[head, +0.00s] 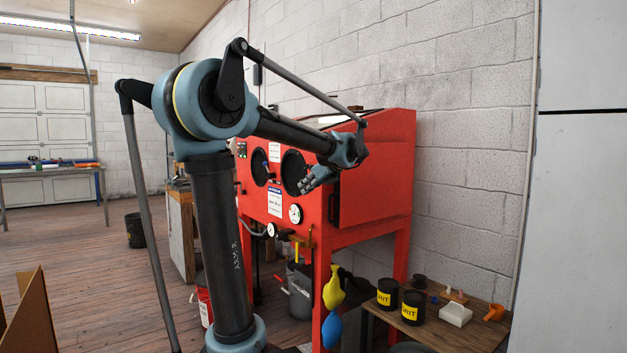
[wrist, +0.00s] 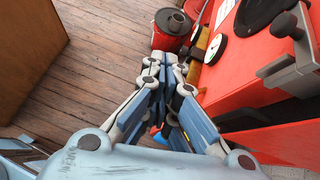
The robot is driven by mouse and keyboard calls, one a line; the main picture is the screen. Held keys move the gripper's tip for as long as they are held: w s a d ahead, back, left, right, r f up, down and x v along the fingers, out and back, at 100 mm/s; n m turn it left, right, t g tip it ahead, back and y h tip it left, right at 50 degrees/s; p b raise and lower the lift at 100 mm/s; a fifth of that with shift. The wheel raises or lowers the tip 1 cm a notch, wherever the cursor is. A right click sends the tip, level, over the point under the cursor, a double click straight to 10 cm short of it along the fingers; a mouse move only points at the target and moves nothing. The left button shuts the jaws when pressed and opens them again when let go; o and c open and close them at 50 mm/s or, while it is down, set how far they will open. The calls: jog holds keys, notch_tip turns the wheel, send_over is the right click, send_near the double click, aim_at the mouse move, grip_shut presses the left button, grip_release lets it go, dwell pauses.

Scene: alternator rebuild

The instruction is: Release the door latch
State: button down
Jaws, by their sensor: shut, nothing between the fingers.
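The red blasting cabinet (head: 375,165) stands on legs against the wall, with round black ports in its front. In the wrist view its red front (wrist: 235,85) fills the right side. A grey bar-like fitting with a dark knob (wrist: 288,62), which looks like the door latch, is mounted there. In the head view a small dark fitting (head: 332,208) sits at the cabinet's front corner; I cannot tell if it is the same part. My gripper (head: 308,187) is shut and empty before the cabinet front. In the wrist view my gripper (wrist: 168,62) is left of the latch, apart from it.
Gauges (head: 295,214) sit on the cabinet front. Yellow (head: 334,288) and blue (head: 331,329) items hang by its leg. A low wooden table (head: 455,335) at right holds black grit cans (head: 412,307) and a white tray (head: 455,314). Open wooden floor (head: 80,265) lies to the left.

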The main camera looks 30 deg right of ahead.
jog(key=s+d+r+m, duration=0.1)
jog(key=d+m, duration=0.1)
jog(key=d, duration=0.2)
jog(key=s+d+r+m+t+h, duration=0.1)
jog(key=d+r+m, duration=0.1)
jog(key=d, duration=0.3)
jog(key=shift+s, duration=0.3)
jog(key=shift+w, duration=0.1)
jog(key=w, duration=0.9)
jog(key=shift+a+f, duration=0.3)
jog(key=shift+a, duration=0.05)
jog(key=shift+d, duration=0.15)
